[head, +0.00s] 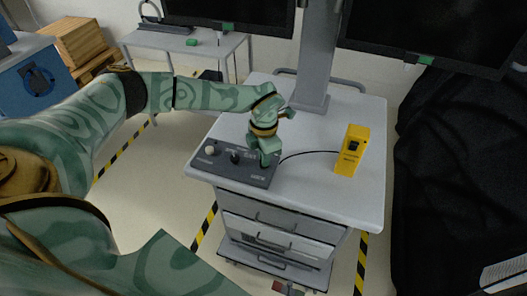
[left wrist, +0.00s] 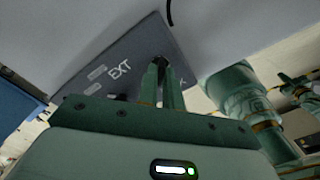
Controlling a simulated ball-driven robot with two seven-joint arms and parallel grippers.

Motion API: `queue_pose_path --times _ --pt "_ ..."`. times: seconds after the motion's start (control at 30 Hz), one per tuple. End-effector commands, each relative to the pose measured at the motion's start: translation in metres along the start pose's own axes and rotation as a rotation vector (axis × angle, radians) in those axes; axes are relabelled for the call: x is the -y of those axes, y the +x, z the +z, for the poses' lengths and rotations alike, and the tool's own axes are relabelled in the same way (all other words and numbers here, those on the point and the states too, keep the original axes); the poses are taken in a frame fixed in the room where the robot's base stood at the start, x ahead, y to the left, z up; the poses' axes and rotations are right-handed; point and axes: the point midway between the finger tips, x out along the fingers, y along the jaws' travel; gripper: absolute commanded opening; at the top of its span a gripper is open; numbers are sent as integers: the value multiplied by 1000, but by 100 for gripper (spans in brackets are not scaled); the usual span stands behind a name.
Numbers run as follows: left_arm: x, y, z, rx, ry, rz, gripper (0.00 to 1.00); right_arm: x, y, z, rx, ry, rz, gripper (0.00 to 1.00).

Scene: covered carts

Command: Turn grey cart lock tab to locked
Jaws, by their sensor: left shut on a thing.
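The grey cart (head: 330,200) stands in the middle of the head view. A dark control panel (head: 205,165) lies on its near left top corner, with a pale round knob (head: 210,150) and a black knob (head: 235,157). My left gripper (head: 265,160) points down at the right part of this panel. In the left wrist view the left gripper (left wrist: 162,82) is shut on a small dark tab (left wrist: 160,61) on the panel (left wrist: 105,62). Fingers hide most of the tab, so its turn angle cannot be told. White lettering "EXT" shows beside it. My right gripper is not in view.
A yellow box (head: 352,150) with a black switch stands on the cart top, joined by a black cable (head: 310,153). A grey column (head: 315,60) with monitors rises behind. Black cloth (head: 450,180) hangs at the right. The cart's front right top is clear.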

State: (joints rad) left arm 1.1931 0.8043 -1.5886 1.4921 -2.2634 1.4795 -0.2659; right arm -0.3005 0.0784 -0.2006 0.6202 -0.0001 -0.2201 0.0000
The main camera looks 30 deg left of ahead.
Motion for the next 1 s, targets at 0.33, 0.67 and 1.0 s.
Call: queue_pose_path --times 0.33,0.67,1.0 --pt "-1 -4 2 5 325 3 0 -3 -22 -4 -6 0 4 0" --pt "-1 -3 2 4 593 4 0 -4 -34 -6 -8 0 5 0" --pt "-1 -2 2 5 746 4 0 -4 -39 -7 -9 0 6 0"
